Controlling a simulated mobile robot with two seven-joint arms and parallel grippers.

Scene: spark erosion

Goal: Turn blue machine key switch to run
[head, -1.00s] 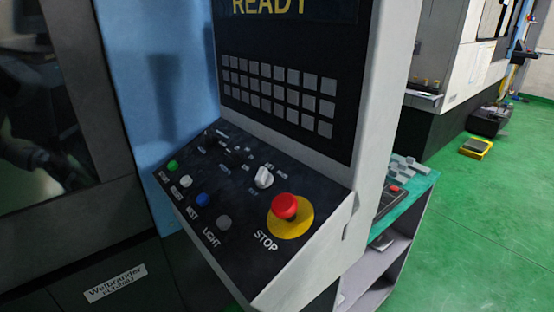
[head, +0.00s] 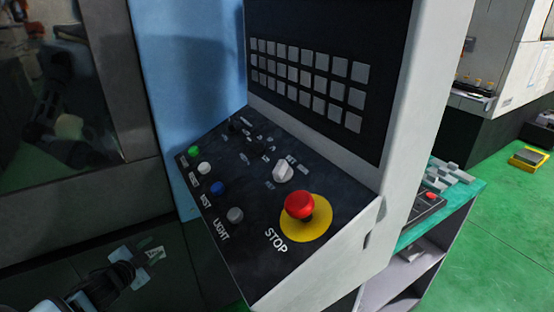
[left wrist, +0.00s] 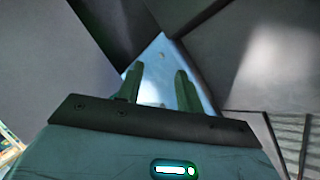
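The blue machine (head: 188,75) carries a sloped black control panel (head: 258,215). Small dark switches with white lettering sit at its back left, one being a dark switch (head: 237,127); they are too small to tell which is the key switch or how it is set. A white rotary knob (head: 283,172) stands to their right. My left gripper (head: 143,262) is low at the left, in front of the dark lower cabinet and well apart from the panel. In the left wrist view its two fingers (left wrist: 160,72) are apart, with nothing between them. My right gripper is not in view.
A red stop button (head: 299,205) on a yellow disc is at the panel's front right. Green (head: 194,151), white, blue and grey buttons line its left edge. A screen housing with grey keys rises behind. A teal-topped cart (head: 450,212) stands at right.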

